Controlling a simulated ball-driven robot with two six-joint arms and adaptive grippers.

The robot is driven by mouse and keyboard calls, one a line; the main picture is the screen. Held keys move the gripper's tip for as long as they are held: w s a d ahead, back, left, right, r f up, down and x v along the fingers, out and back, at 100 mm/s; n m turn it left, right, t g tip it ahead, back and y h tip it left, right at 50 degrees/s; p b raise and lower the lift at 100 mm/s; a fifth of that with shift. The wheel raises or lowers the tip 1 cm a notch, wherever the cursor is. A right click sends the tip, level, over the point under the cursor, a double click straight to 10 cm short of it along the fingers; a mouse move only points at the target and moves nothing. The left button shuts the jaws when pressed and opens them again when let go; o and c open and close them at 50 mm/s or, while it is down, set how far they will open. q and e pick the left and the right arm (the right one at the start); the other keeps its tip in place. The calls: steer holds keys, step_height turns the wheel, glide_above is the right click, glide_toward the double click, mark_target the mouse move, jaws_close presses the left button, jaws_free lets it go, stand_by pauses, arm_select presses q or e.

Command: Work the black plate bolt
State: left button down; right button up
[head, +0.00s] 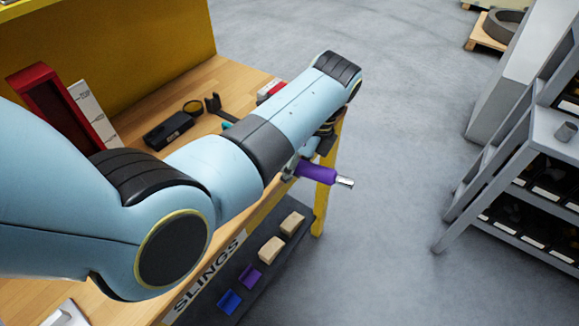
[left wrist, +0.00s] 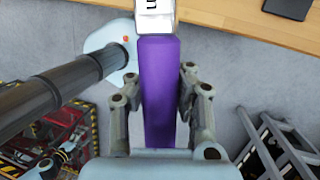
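A purple-handled tool (head: 317,172) with a silver tip sticks out past the table's right edge in the head view, above the floor. My left gripper (head: 293,168), mostly hidden under my left arm, holds it. In the left wrist view the purple handle (left wrist: 160,90) lies between the two fingers of my left gripper (left wrist: 160,80), which are close on both sides of it. A white and silver piece with a dark letter shows at the handle's upper end. I cannot pick out a black plate bolt in either view. My right gripper is in neither view.
Small blocks lie on the lower shelf (head: 257,278). A grey rack (head: 500,150) stands at the right, with open floor between.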

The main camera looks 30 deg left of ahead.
arm_select(q)
steer(key=f, duration=0.1)
steer(key=f+b, duration=0.1)
steer(key=f, duration=0.1)
steer(key=a+f+b, duration=0.1)
steer(key=f, duration=0.1)
steer(key=shift+w, duration=0.1)
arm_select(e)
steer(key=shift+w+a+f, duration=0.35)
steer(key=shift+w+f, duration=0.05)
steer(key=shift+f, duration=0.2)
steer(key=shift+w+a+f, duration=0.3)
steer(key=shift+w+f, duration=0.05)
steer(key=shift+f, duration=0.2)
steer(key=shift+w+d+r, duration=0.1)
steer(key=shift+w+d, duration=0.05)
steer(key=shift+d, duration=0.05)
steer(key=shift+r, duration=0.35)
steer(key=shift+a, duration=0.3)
arm_select(q)
steer(key=shift+p, duration=0.55)
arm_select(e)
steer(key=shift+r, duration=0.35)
